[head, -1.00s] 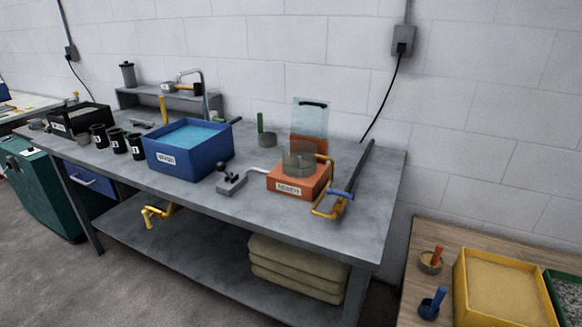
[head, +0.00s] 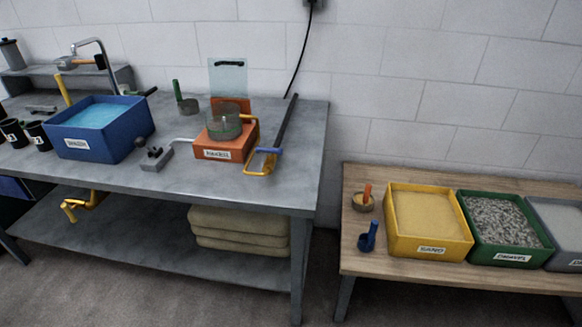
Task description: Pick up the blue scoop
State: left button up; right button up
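The blue scoop (head: 368,238) stands on the low wooden table (head: 352,268) near its front left corner, its blue handle pointing up. It is left of the yellow sand bin and just in front of a scoop with an orange handle (head: 365,198). Nothing is touching the blue scoop from above. Neither of my grippers shows in the head view.
The yellow sand bin (head: 429,247), green gravel bin (head: 508,253) and a grey bin (head: 562,258) fill the wooden table to the right. The grey metal workbench (head: 305,180) stands left, with a blue water tub (head: 80,146) and an orange device (head: 222,151).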

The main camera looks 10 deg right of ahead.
aim_at(366, 241)
jog(key=l, duration=0.85)
jog(key=i+l, duration=0.1)
jog(key=l, duration=0.75)
jog(key=z, duration=0.05)
